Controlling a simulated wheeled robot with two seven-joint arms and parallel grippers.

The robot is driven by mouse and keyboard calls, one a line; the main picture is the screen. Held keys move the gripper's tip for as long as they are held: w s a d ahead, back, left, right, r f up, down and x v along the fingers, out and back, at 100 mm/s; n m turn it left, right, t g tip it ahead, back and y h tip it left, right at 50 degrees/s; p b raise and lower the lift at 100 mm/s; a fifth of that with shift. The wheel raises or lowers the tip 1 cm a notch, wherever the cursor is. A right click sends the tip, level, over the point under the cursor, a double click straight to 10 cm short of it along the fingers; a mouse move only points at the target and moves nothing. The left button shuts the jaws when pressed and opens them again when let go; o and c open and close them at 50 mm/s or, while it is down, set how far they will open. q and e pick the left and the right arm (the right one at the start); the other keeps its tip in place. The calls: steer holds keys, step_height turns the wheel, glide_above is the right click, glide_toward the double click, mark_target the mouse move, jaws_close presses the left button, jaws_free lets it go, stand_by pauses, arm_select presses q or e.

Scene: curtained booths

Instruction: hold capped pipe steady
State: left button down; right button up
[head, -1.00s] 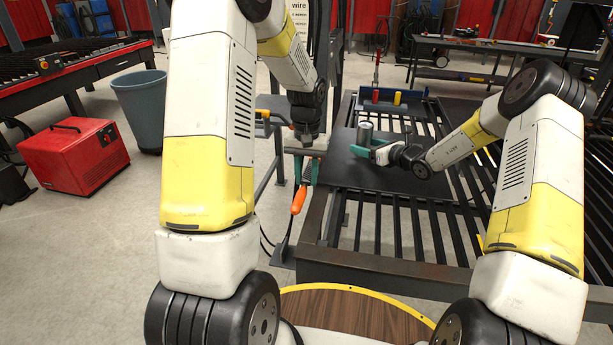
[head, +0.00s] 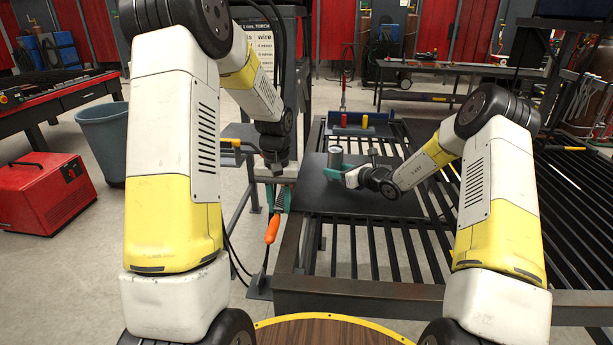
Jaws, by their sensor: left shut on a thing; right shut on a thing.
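The pipe (head: 335,158) is a short grey cylinder, upright over the dark plate (head: 385,203) on the slatted table. My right gripper (head: 337,172) has teal fingers and is shut on the pipe from the right, low on its side. Whether the pipe touches the plate is hard to tell, and its cap cannot be made out. My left gripper (head: 279,196) points down at the table's left edge. It is shut on a tool with an orange handle (head: 272,229), which hangs below the fingers. The rest of that tool is mostly hidden.
A blue tray (head: 349,130) with a red (head: 343,120) and a yellow (head: 365,121) cylinder sits behind the plate. A small upright metal piece (head: 373,156) stands right of the pipe. A grey bin (head: 104,140) and red machine (head: 48,193) stand on the floor at left.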

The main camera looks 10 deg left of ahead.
arm_select(q)
steer(key=w+d+r+t+h, duration=0.1)
steer(key=w+d+r+t, duration=0.2)
steer(key=w+d+r, duration=1.1)
step_height(320, 180, down, 5)
steer(key=w+d, duration=0.2)
steer(key=d, duration=0.1)
steer(key=shift+w+a, duration=0.2)
steer(key=shift+a, duration=2.1)
steer(key=shift+f, duration=0.45)
steer(key=shift+d, duration=0.1)
